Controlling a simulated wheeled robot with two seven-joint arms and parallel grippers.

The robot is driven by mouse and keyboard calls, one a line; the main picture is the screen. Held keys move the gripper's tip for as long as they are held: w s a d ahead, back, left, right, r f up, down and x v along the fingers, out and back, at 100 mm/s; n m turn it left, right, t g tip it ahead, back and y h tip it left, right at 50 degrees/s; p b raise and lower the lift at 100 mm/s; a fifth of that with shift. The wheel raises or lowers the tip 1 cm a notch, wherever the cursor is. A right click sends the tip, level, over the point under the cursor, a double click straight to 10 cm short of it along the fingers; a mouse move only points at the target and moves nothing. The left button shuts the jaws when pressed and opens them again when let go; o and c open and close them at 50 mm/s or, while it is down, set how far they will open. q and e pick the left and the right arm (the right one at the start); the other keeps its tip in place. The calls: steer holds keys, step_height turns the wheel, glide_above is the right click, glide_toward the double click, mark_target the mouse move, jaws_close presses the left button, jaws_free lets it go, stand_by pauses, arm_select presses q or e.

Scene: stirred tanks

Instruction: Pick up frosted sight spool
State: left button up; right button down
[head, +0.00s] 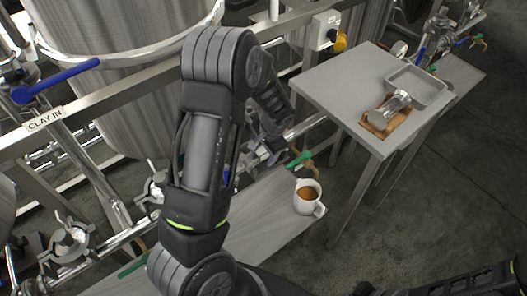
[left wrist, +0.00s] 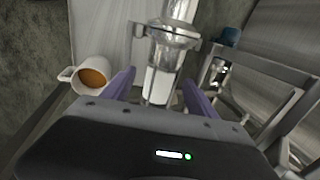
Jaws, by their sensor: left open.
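My left gripper (head: 272,145) reaches down beside the pipework, left of the mug, partly hidden by my own arm. In the left wrist view its two purple fingers (left wrist: 156,82) are apart. Beyond and between them is a flanged, translucent grey pipe piece (left wrist: 165,58) with a whitish lower part, apparently the frosted sight spool; the fingers do not visibly grip it. In the head view my arm hides this piece. Another shiny, clear-looking cylinder (head: 396,102) lies on a brown wooden block (head: 376,130) on the small table. My right gripper is not seen.
A white mug (head: 310,208) of brown liquid stands on the low bench (head: 262,222); it also shows in the left wrist view (left wrist: 88,66). The small table (head: 335,85) holds a metal tray (head: 440,96). Steel tanks, rails and a blue-handled valve (head: 55,80) line the left.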

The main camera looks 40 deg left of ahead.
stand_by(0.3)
arm_select(q)
jaws_close()
stand_by(0.6)
